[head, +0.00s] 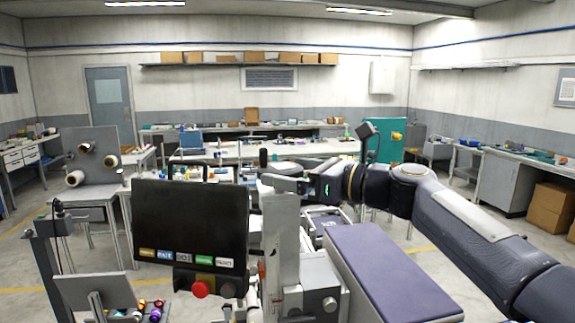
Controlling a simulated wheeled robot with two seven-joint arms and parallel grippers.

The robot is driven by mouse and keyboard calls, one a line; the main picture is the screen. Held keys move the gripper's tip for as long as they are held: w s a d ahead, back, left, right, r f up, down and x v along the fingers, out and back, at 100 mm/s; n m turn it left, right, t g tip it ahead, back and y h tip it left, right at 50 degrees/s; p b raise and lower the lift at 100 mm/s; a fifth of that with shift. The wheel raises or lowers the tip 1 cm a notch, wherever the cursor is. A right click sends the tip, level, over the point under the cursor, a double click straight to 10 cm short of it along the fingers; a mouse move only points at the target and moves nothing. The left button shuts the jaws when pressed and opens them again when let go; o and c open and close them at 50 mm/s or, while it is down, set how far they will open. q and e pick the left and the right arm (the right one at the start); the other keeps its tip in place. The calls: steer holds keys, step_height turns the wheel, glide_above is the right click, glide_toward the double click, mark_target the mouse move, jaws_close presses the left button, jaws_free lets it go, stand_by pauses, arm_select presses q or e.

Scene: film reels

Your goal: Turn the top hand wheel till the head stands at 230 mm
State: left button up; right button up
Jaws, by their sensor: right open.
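A light grey machine column (281,235) stands upright near the middle of the head view. At its top is a cluster of dark and grey parts. A round, pale-topped disc with a dark rim (287,167) shows there and looks like the top hand wheel, partly hidden by my gripper. My right gripper (275,182) reaches in from the right, level with the column's top. It is open; whether its fingers touch the wheel I cannot tell. No scale reading is legible, and I cannot make out the head's height. My left gripper is not in view.
A black display panel (190,222) with coloured labels and a red button (200,289) stands left of the column. A purple-topped grey block (385,270) is to its right. Small coloured parts (155,312) lie front left. Benches (270,150) stand behind.

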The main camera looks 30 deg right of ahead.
steer(key=shift+w+a, duration=0.4)
steer(key=shift+w, duration=0.15)
steer(key=c, duration=1)
steer(key=shift+m+h, duration=0.3)
steer(key=shift+h, duration=0.1)
steer(key=shift+s+a+m+t+h, duration=0.1)
steer(key=shift+m+t+h, duration=0.3)
steer(key=shift+h, duration=0.15)
steer(key=shift+s+a+m+t+h, duration=0.1)
steer(key=shift+m+t+h, duration=0.3)
steer(key=shift+h, duration=0.15)
steer(key=shift+f+m+t+h, duration=0.1)
steer(key=shift+m+t+h, duration=0.3)
steer(key=shift+m+h, duration=0.9)
steer(key=shift+m+t+h, duration=0.4)
steer(key=shift+m+h, duration=0.3)
steer(key=shift+h, duration=1.1)
steer(key=shift+w+a+m+h, duration=0.1)
steer(key=shift+a+m+h, duration=0.1)
steer(key=shift+m+h, duration=0.6)
steer(key=shift+a+m+h, duration=0.15)
steer(key=shift+m+h, duration=0.25)
steer(key=shift+h, duration=0.7)
steer(key=shift+a+m+h, duration=0.1)
steer(key=shift+m+h, duration=0.4)
steer(key=shift+h, duration=0.2)
